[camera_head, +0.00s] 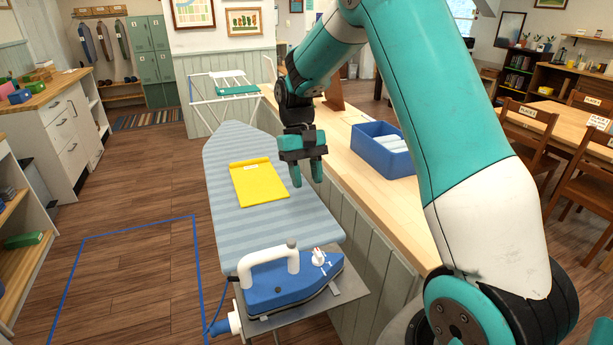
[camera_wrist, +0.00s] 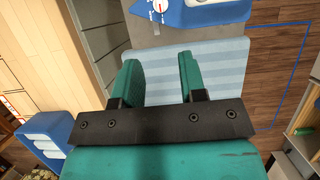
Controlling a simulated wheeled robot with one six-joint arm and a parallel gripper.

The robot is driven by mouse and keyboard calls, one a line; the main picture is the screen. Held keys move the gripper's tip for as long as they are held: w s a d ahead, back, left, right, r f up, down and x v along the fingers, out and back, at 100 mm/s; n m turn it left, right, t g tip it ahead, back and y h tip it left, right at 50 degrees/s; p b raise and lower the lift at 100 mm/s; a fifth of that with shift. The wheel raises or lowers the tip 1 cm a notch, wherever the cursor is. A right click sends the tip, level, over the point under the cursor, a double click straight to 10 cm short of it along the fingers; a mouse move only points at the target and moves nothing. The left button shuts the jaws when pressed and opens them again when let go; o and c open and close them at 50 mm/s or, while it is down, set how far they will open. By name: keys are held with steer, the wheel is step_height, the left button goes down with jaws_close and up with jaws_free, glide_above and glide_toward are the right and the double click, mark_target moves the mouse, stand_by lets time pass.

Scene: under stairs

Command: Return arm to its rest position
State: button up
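My gripper (camera_head: 308,178) hangs over the right edge of the ironing board, fingers pointing down, beside the yellow folded cloth. In the wrist view my gripper (camera_wrist: 159,65) has its two green fingers apart with nothing between them. My teal and white arm reaches in from the right of the head view and bends down to the gripper. The striped blue ironing board (camera_head: 234,219) shows below the fingers, and also in the wrist view (camera_wrist: 215,65).
The yellow cloth (camera_head: 258,182) lies flat on the board. A blue iron (camera_head: 290,285) rests on the metal stand at its near end. A blue bin (camera_head: 377,160) with rolled white items stands on the wooden counter (camera_head: 345,175). A blue floor outline (camera_head: 135,230) marks clear floor at left.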

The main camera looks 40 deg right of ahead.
steer(key=shift+a, duration=0.1)
steer(key=s+a+r+n+t, duration=0.2)
steer(key=s+a+r+n, duration=0.35)
steer(key=a, duration=0.55)
steer(key=s+a+r+n+t+y, duration=0.1)
steer(key=s+a+n, duration=0.1)
steer(key=s+a, duration=0.3)
steer(key=s+a+r+n+t+y, duration=0.1)
steer(key=s+a, duration=0.5)
steer(key=s, duration=0.6)
steer(key=shift+s+r+n+y+b, duration=0.45)
steer(key=shift+r+n+y, duration=0.1)
steer(key=shift+n, duration=0.3)
